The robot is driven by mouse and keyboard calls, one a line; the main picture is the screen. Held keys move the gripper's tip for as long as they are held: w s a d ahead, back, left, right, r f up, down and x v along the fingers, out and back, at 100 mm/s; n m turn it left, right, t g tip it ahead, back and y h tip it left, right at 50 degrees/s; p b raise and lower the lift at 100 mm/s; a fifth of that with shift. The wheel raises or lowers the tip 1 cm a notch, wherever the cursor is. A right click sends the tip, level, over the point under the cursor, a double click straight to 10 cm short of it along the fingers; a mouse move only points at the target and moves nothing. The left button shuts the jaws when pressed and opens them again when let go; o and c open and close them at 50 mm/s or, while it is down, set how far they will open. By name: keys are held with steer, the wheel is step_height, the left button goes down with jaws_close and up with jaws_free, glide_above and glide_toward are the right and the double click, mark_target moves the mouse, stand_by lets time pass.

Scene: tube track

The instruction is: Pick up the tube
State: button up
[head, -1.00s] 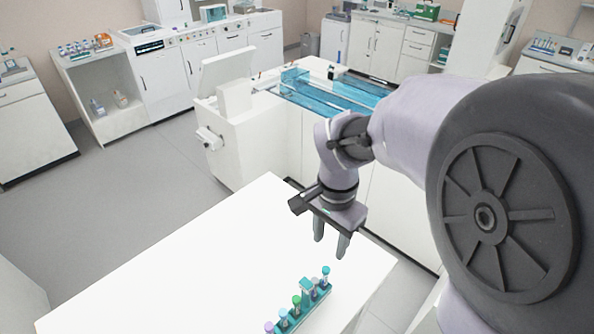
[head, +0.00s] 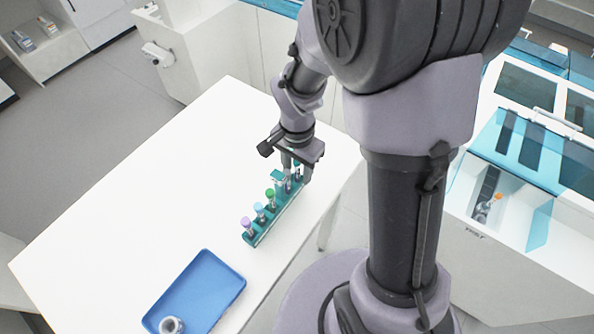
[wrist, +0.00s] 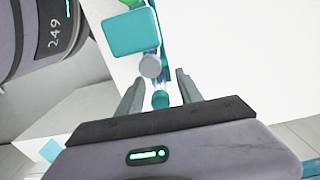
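A teal rack (head: 262,232) stands on the white table and holds a row of upright tubes. Nearest are a purple-capped tube (head: 246,222), a light-blue-capped tube (head: 259,207) and a green-capped tube (head: 270,194). My gripper (head: 296,174) points down over the rack's far end, its fingers partly hiding the tubes there. In the wrist view my gripper (wrist: 158,77) is open, with a gap between its fingers. A grey-capped tube (wrist: 150,66) shows between the fingertips, and a teal-capped tube (wrist: 160,98) lies nearer the palm. I see no finger clearly touching either.
A blue tray (head: 200,290) with a round white-grey item (head: 171,325) lies on the table near the front. The table (head: 150,190) left of the rack is clear. At right a white machine (head: 500,260) with teal panels stands beside my column.

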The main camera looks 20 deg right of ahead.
jaws_close()
step_height(320, 180, up, 10)
steer(key=p, duration=0.3)
steer(key=shift+f, duration=0.1)
steer(key=shift+f+b, duration=4.15)
steer(key=shift+f, duration=0.55)
steer(key=shift+r+n+p, duration=0.2)
steer(key=shift+n+p, duration=0.25)
steer(key=shift+n, duration=0.45)
steer(key=shift+f+n, duration=0.15)
steer(key=shift+n, duration=0.55)
